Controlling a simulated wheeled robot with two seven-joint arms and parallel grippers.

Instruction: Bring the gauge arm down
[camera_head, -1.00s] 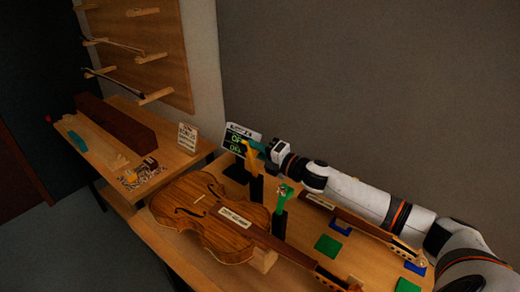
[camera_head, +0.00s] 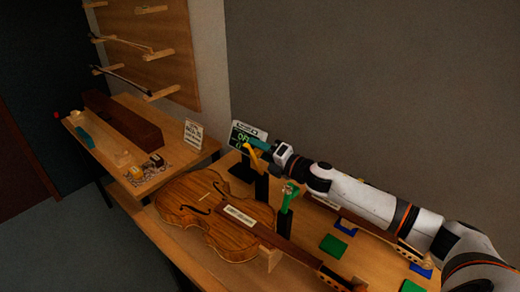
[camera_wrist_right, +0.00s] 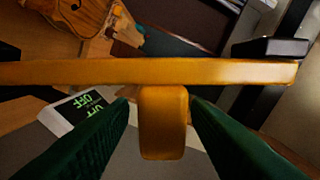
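The yellow-orange gauge arm (camera_head: 254,159) stands slanted upward by a dark post behind the violin. In the right wrist view it is a long bar across the picture with a short orange tab (camera_wrist_right: 163,125) toward me. My right gripper (camera_head: 262,146) is at the gauge arm's upper end. In the right wrist view its green fingers (camera_wrist_right: 160,108) stand on either side of the tab, with a narrow gap at the left finger; contact on the right is unclear. The gauge display (camera_head: 243,138) shows green text, reading OFF in the wrist view (camera_wrist_right: 92,108). My left gripper is not in view.
The violin (camera_head: 208,215) lies on the bench in front of the posts. A green-topped dark post (camera_head: 288,195) stands close to my right forearm. Green pads (camera_head: 333,245) and a second neck lie under that arm. A side bench with a brown block (camera_head: 122,120) is at left.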

